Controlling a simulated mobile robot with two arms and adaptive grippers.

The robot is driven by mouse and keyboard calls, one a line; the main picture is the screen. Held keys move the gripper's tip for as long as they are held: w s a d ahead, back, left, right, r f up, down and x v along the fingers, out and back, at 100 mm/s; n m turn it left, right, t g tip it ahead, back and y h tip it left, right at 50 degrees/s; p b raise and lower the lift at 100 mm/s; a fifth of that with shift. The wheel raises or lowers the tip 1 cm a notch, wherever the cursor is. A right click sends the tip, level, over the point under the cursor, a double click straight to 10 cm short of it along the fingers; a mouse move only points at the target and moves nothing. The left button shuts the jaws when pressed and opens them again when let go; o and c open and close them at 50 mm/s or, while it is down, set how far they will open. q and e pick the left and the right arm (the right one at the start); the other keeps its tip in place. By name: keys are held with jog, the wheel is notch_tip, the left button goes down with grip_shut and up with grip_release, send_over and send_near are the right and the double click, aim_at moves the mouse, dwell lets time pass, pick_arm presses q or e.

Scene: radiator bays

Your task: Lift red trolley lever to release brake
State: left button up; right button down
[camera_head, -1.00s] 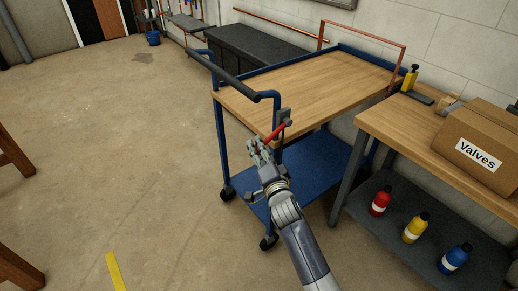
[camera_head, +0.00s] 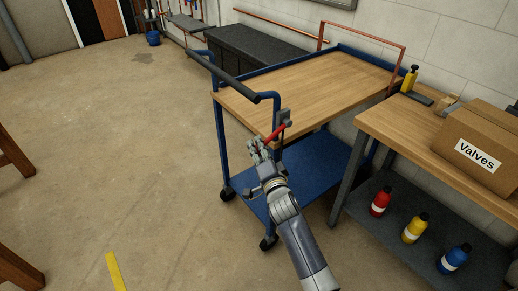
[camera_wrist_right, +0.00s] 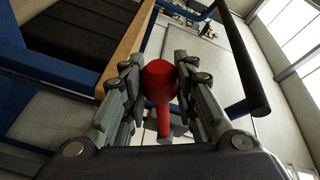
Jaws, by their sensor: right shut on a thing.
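The red lever (camera_head: 274,132) sits on a grey bracket (camera_head: 283,117) at the near corner post of the blue trolley (camera_head: 262,107), which has a wooden top. My right gripper (camera_head: 259,147) is at the lever's free lower end. In the right wrist view the lever's round red knob (camera_wrist_right: 159,80) is between the two fingers of my right gripper (camera_wrist_right: 160,95), which is shut on it. The lever slants down from the bracket toward the gripper. My left gripper is not in view.
A workbench (camera_head: 366,121) stands right of the trolley, with a "Valves" box (camera_head: 470,165) on top and several bottles on its lower shelf (camera_head: 392,238). A dark handle bar (camera_head: 232,81) is above the lever's left. Open floor (camera_head: 120,150) lies left.

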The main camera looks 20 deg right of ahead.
jog(key=r+m+g+p, duration=0.1)
jog(key=r+m+p, duration=0.1)
jog(key=p, duration=0.3)
jog(key=r+m+g+y+p, duration=0.1)
jog(key=r+m+p, duration=0.1)
jog(key=r+p, duration=0.2)
jog(key=r+m+p, duration=0.2)
jog(key=r+p, duration=0.1)
jog(key=p, duration=0.4)
jog(key=shift+s+a+r+m+g+p, duration=0.1)
jog(key=shift+a+r+m+g+p, duration=0.05)
jog(key=shift+a+m+g+p, duration=0.2)
jog(key=shift+d+r+m+g+y+p, duration=0.4)
jog(key=shift+r+m+y+p, duration=0.25)
jog(key=shift+p, duration=0.3)
jog(key=c, duration=1.2)
grip_release()
jog(key=shift+c, duration=0.2)
